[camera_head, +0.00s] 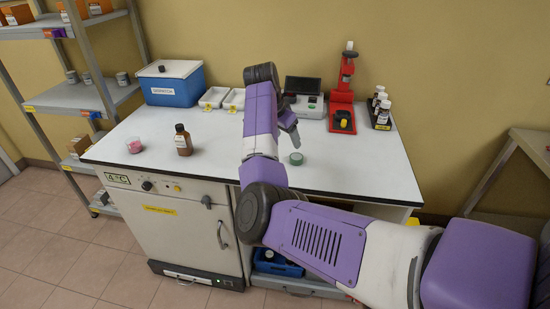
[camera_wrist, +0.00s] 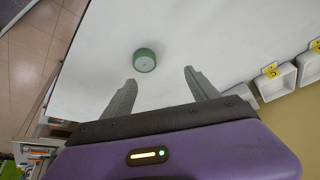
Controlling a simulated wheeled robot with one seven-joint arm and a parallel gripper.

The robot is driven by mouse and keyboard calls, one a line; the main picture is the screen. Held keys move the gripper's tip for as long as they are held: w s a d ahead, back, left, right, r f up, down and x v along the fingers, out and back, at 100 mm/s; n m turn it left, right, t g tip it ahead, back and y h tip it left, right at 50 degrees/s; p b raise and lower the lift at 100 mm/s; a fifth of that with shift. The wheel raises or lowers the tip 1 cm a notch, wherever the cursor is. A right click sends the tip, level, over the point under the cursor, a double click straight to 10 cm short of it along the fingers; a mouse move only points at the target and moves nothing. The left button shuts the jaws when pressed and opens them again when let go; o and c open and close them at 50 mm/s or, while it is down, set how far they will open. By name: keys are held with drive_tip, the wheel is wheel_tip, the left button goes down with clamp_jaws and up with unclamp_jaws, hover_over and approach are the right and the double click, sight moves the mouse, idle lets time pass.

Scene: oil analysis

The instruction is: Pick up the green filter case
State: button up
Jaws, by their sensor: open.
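The green filter case (camera_head: 296,159) is a small round case lying flat on the white bench top, right of my forearm in the head view. In the wrist view the green filter case (camera_wrist: 145,61) shows whole, beyond my fingertips and nearer the left finger. My gripper (camera_wrist: 160,77) is open and empty, with its two grey fingers spread. In the head view my gripper (camera_head: 292,133) is above the bench, just behind the case and apart from it. My arm hides part of the bench.
A brown bottle (camera_head: 183,140) and a pink container (camera_head: 134,145) stand on the left of the bench (camera_head: 355,170). Along the back are a blue box (camera_head: 171,90), white trays (camera_head: 234,99), a grey device (camera_head: 305,103), a red stand (camera_head: 342,117) and a bottle rack (camera_head: 382,121). The bench around the case is clear.

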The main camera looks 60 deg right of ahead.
sight(296, 157)
drive_tip(key=shift+s+a+f+m+g+y, duration=0.15)
drive_tip(key=shift+s+a+f+m+y, duration=0.15)
drive_tip(key=shift+f, duration=0.2)
drive_tip(key=shift+s+a+f+m+g+y, duration=0.1)
drive_tip(key=shift+s+a+f+g, duration=0.1)
drive_tip(key=shift+s+f, duration=0.25)
drive_tip(key=shift+s+p+x, duration=0.2)
drive_tip(key=shift+p+x, duration=0.15)
drive_tip(key=shift+x, duration=1.2)
drive_tip(key=shift+s+p+x, duration=0.15)
drive_tip(key=shift+p+x, duration=0.2)
drive_tip(key=shift+x, duration=1.2)
drive_tip(key=shift+d+r, duration=0.1)
drive_tip(key=shift+d, duration=0.1)
drive_tip(key=c, duration=1.4)
drive_tip(key=shift+r, duration=0.1)
